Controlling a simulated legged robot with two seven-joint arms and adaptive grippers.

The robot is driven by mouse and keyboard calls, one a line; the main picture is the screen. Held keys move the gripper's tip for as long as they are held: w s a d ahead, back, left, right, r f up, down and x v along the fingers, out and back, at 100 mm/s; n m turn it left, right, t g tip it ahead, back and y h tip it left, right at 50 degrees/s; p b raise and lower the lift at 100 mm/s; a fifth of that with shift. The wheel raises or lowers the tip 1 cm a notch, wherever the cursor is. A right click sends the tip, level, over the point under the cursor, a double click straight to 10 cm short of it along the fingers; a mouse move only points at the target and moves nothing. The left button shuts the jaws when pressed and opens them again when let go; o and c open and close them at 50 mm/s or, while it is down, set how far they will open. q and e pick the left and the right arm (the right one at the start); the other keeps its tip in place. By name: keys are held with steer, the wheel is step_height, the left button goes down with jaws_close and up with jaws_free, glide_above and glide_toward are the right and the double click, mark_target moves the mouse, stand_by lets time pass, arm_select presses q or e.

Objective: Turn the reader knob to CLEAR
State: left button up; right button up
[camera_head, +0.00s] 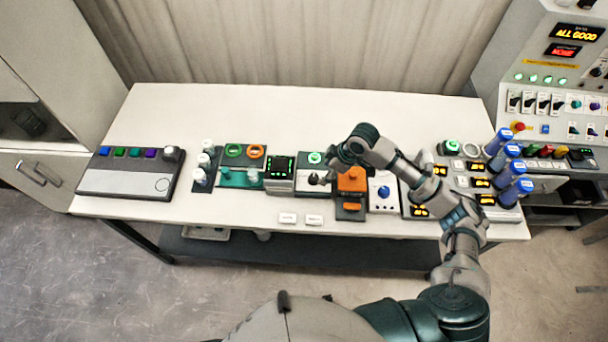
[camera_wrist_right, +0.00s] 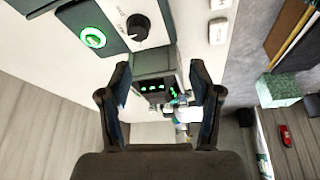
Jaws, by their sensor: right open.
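The reader knob is likely the black knob (camera_head: 313,178) on the pale panel with a green-ringed button (camera_head: 315,158), left of the orange block. In the right wrist view the black knob (camera_wrist_right: 138,27) and the glowing green-ringed button (camera_wrist_right: 92,38) sit near the top. The small lettering around the knob is not legible to me. My right gripper (camera_head: 335,167) is open and empty, above the table beside this panel. In the wrist view its spread fingers (camera_wrist_right: 160,82) are apart from the knob, which lies beyond them. My left gripper is not in view.
A dark box with green displays (camera_head: 281,166) stands left of the knob panel. An orange block (camera_head: 351,180) stands close on the right. Several blue-capped tubes (camera_head: 507,150) stand farther right. Two white tags (camera_head: 288,218) lie at the front edge. The table (camera_head: 240,115) is clear behind the devices.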

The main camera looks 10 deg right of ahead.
glide_toward(314, 177)
steer(key=p+x, duration=0.1)
steer(key=x, duration=0.6)
steer(key=shift+w+f, duration=0.1)
steer(key=shift+f, duration=0.35)
steer(key=shift+w+a+f, duration=0.15)
steer(key=shift+f, duration=0.5)
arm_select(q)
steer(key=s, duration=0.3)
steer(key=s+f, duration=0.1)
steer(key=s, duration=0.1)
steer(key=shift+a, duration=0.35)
arm_select(e)
steer(key=shift+a, duration=0.1)
steer(key=shift+a, duration=0.1)
steer(key=shift+c, duration=0.9)
steer(key=c, duration=1)
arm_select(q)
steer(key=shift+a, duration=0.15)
